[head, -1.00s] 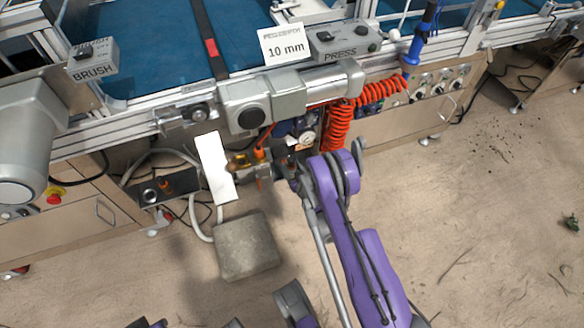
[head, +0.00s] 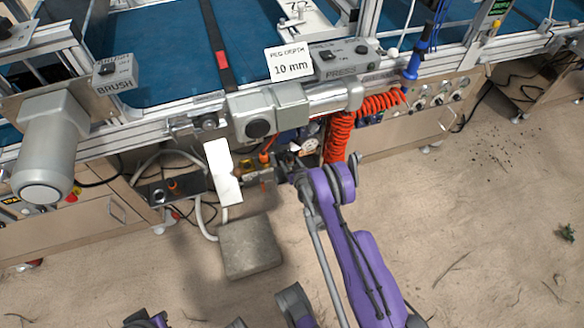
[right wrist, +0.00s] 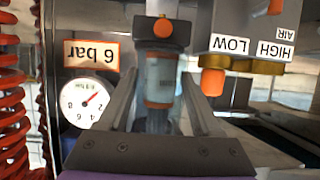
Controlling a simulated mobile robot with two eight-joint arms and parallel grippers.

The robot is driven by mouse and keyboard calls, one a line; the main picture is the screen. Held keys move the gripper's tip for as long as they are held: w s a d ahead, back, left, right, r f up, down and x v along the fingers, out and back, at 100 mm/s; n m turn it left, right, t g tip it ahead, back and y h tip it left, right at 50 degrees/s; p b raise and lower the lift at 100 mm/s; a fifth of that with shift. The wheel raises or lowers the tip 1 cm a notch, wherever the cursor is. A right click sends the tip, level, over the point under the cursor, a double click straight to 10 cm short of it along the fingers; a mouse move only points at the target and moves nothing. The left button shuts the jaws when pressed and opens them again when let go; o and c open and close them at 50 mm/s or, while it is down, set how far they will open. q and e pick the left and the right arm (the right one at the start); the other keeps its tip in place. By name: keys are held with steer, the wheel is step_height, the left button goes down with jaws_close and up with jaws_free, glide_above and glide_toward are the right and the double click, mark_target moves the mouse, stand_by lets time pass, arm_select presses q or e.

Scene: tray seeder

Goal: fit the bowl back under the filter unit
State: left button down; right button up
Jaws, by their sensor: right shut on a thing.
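My right gripper (right wrist: 162,95) is shut on the bowl (right wrist: 160,82), a clear cylinder with orange bands, seen between its two fingers in the right wrist view. A dark part with an orange knob (right wrist: 162,28) sits in line with the bowl at its upper end in that picture. I cannot tell whether the bowl and that part touch. In the head view, the right gripper (head: 284,170) reaches in under the machine's front rail, and the bowl is too small and covered to make out.
A round gauge (right wrist: 87,102) with an upside-down 6 bar label is left of the fingers; an orange-tipped brass fitting (right wrist: 213,80) is close on the right. Red coiled hose (head: 338,137) hangs beside the arm. A white plate (head: 222,172) and a grey stone block (head: 250,248) are left.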

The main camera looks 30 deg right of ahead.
mark_target(293, 164)
steer(key=shift+w+d, duration=0.15)
steer(key=shift+w, duration=0.45)
steer(key=shift+w+d, duration=0.15)
steer(key=shift+w, duration=0.45)
steer(key=shift+w+d+b, duration=0.25)
steer(key=shift+w+b, duration=0.1)
steer(key=shift+w, duration=0.75)
steer(key=shift+w+d+b, duration=0.25)
steer(key=shift+w+b, duration=0.05)
steer(key=shift+w, duration=0.75)
steer(key=shift+f+b, duration=0.45)
steer(key=shift+f, duration=0.15)
steer(key=o, duration=1.5)
steer(key=p+v, duration=0.2)
steer(key=v, duration=0.9)
steer(key=shift+r, duration=0.1)
